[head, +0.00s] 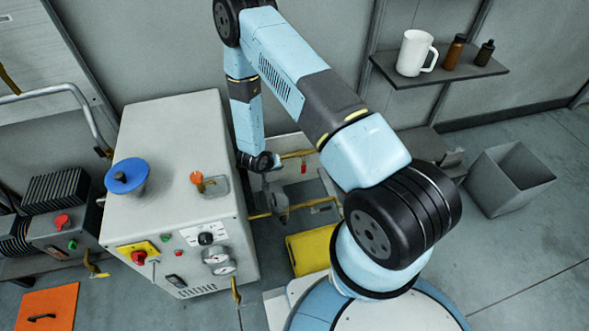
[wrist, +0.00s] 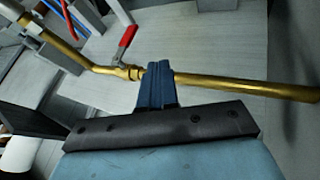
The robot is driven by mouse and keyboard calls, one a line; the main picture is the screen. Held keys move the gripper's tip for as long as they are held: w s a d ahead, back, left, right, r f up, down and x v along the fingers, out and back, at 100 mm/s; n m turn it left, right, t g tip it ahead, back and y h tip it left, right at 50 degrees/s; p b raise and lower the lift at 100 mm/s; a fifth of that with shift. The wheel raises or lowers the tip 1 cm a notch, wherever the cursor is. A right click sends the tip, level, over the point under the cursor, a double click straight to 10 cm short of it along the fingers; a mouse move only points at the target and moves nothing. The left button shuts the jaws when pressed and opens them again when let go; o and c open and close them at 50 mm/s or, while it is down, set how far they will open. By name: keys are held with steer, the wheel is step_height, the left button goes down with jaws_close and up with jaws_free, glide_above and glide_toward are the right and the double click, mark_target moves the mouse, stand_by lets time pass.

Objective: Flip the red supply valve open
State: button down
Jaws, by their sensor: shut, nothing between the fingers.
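The red supply valve has a red lever handle (wrist: 128,36) on a metal stem above a brass pipe (wrist: 230,84) in the wrist view. The lever points up, across the line of the pipe. In the head view a small red handle (head: 303,166) shows by a brass pipe behind my arm. My gripper (wrist: 159,68) is shut and empty. Its dark blue fingers overlap the pipe in the wrist view, just right of the valve body; whether they touch it I cannot tell. In the head view the fingertips are hard to make out.
A grey control cabinet (head: 170,125) with a blue knob and an orange tap stands left of my arm. A yellow panel (head: 310,250) lies low in front. A shelf (head: 440,72) with a white mug is at the upper right, above an empty grey bin (head: 507,180).

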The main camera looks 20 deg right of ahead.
mark_target(304, 169)
steer(key=shift+s+d+f, duration=0.2)
steer(key=shift+s+f, duration=0.1)
steer(key=shift+f, duration=0.3)
steer(key=shift+a, duration=0.1)
steer(key=w+d+f, duration=0.3)
steer(key=d+f, duration=0.5)
steer(key=shift+w+d, duration=0.25)
steer(key=shift+d, duration=0.1)
